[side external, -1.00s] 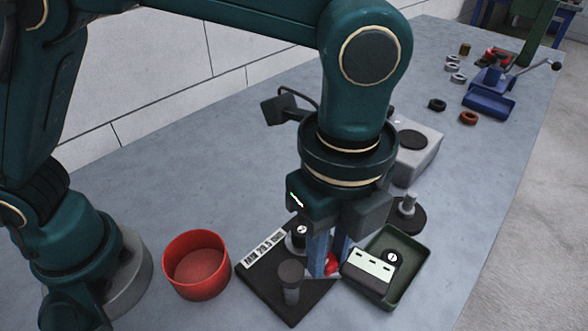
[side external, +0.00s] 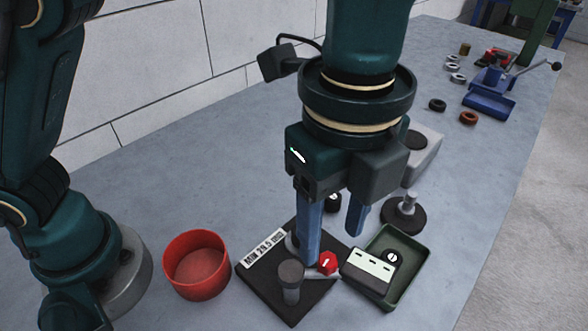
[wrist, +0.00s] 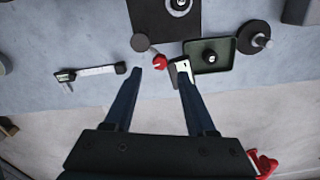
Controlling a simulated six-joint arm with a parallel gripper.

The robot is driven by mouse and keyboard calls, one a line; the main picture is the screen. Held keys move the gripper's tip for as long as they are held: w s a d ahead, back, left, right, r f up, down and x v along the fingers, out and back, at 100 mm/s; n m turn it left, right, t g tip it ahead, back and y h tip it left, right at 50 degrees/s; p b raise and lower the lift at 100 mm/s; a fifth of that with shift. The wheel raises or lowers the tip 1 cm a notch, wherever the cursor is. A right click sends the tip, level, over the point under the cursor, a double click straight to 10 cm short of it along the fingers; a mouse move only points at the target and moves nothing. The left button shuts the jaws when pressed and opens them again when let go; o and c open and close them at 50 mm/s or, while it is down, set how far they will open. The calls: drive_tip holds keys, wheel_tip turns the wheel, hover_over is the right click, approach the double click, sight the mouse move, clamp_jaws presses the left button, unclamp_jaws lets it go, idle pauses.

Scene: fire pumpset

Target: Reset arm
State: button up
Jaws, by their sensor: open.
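My gripper (side external: 335,240) hangs above the dark plate, its two blue fingers spread apart with nothing between them. It also shows in the wrist view (wrist: 157,75), pointing at the bench. A small red part (side external: 327,263) with a white mark lies at the right edge of the dark plate (side external: 258,275), below and between the fingers. It shows in the wrist view (wrist: 159,62) beyond the fingertips. The plate carries a label strip and a grey post (side external: 290,283). One finger hides part of the plate.
A red bowl (side external: 195,265) stands left of the plate. A green tray (side external: 412,262) with a black knob and a white-topped block (side external: 368,270) sits right. A black disc with a post (side external: 405,215) and a grey box (side external: 424,150) stand behind. Blue tooling (side external: 490,90) is far right.

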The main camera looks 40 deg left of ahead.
drive_tip(key=shift+r, duration=0.45)
drive_tip(key=shift+a, duration=0.1)
drive_tip(key=w+a+r+n+t+h, duration=0.1)
drive_tip(key=a+r+n, duration=0.25)
drive_tip(key=a, duration=0.25)
drive_tip(key=w+a+r+n+t, duration=0.1)
drive_tip(key=a+r+n+t, duration=0.2)
drive_tip(key=a, duration=0.4)
drive_tip(key=s+a+f+n, duration=0.3)
drive_tip(key=a+n, duration=0.1)
drive_tip(key=n, duration=0.3)
drive_tip(key=s+a+f+n+t+y, duration=0.1)
drive_tip(key=s+a+f+n, duration=0.2)
drive_tip(key=n, duration=0.4)
drive_tip(key=shift+s+a+f+t, duration=0.3)
drive_tip(key=shift+a+f, duration=0.4)
drive_tip(key=shift+a, duration=0.25)
